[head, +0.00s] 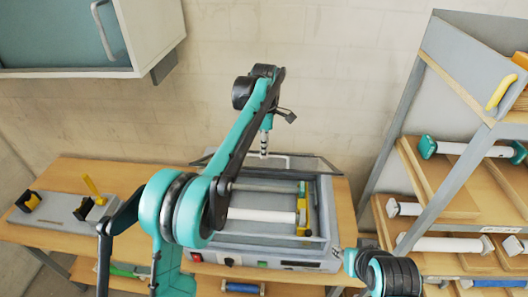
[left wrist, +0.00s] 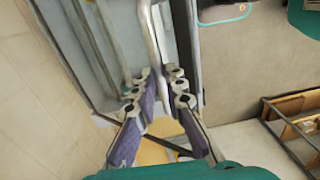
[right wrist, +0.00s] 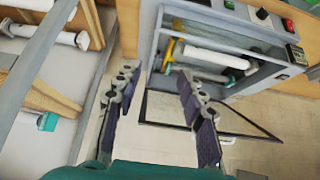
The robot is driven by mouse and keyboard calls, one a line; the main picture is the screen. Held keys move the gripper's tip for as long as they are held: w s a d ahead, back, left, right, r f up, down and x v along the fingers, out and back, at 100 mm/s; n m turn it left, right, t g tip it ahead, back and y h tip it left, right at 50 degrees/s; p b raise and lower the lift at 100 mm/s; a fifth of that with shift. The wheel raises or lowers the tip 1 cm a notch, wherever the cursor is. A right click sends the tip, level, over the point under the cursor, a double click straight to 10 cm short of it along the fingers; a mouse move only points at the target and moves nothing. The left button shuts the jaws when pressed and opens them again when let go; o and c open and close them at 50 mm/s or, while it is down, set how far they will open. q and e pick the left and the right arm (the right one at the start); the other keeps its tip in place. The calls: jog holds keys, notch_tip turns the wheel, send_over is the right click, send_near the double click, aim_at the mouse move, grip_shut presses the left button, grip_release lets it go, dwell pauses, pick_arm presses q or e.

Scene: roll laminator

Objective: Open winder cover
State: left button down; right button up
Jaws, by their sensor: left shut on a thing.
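The laminator (head: 265,251) stands on the wooden table, with a white roll (head: 262,215) in its open-topped bay. The winder cover (head: 318,163), a clear panel in a dark frame, lies tilted back at the machine's rear edge, toward the wall. It also shows in the right wrist view (right wrist: 215,113), standing out from the machine. My left gripper (head: 265,148) is over the rear of the machine at the cover. In the left wrist view its fingers (left wrist: 155,90) are shut on a pale metal bar (left wrist: 152,35), seemingly the cover's handle. My right gripper (right wrist: 158,76) is open and empty.
A shelf rack (head: 455,180) with several rolls stands at the right. A wall cabinet (head: 138,40) hangs at the upper left. A grey stand (head: 60,211) with black and yellow parts lies on the table's left. The wall is close behind the machine.

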jog(key=shift+w, duration=0.1)
jog(key=c, duration=0.9)
jog(key=shift+w+a+f+n, duration=0.15)
jog(key=shift+w+n, duration=0.1)
jog(key=shift+n, duration=0.65)
grip_shut()
jog(key=w+a+n+t, duration=0.4)
jog(key=a+n, duration=0.5)
jog(key=n, duration=0.8)
jog(key=w+a+n+t, duration=0.3)
jog(key=w+a+n, duration=0.4)
jog(key=n, duration=1)
jog(key=w+a, duration=0.1)
jog(key=w, duration=0.9)
jog(key=shift+a+r, duration=0.2)
jog(key=shift+r, duration=0.15)
